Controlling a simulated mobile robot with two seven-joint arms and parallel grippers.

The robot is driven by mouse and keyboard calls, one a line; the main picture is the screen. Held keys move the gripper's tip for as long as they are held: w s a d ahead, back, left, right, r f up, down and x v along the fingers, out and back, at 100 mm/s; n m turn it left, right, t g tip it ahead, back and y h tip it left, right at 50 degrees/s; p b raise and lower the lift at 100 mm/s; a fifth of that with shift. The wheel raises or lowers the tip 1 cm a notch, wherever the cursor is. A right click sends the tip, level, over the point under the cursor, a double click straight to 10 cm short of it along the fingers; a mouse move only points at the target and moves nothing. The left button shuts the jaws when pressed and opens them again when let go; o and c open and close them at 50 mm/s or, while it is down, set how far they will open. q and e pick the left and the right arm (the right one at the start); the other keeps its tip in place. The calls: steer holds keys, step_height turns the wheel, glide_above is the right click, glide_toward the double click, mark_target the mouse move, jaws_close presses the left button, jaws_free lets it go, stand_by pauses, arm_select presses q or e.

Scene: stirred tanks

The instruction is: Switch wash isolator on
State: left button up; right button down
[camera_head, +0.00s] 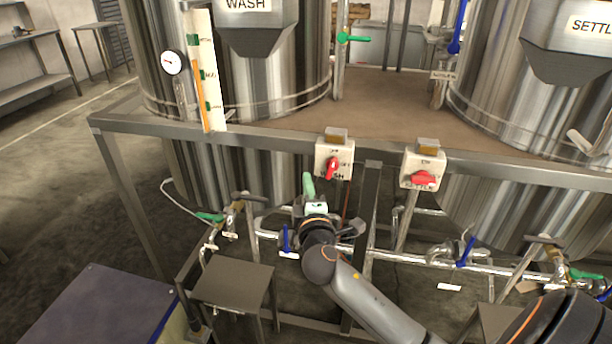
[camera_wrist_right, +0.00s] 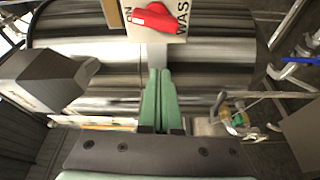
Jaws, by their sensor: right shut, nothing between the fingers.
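The wash isolator is a pale box (camera_head: 320,160) on the front rail of the frame, under the WASH tank. In the right wrist view the red handle (camera_wrist_right: 165,18) lies across the plate at the top. My right gripper (camera_head: 308,180) is below and slightly left of the box, apart from the handle. Its green fingers (camera_wrist_right: 157,75) are shut together and empty, pointing at the plate's lower edge. My left gripper is not in view.
A second isolator (camera_head: 422,180) with a red handle lying level sits to the right on the same rail (camera_head: 270,143). Pipes with blue and green valve handles run below. A small grey table (camera_head: 232,283) stands at lower left. Open floor lies at far left.

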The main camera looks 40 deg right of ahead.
steer(key=v, duration=0.5)
steer(key=shift+s+a+f, duration=0.15)
steer(key=shift+s, duration=0.25)
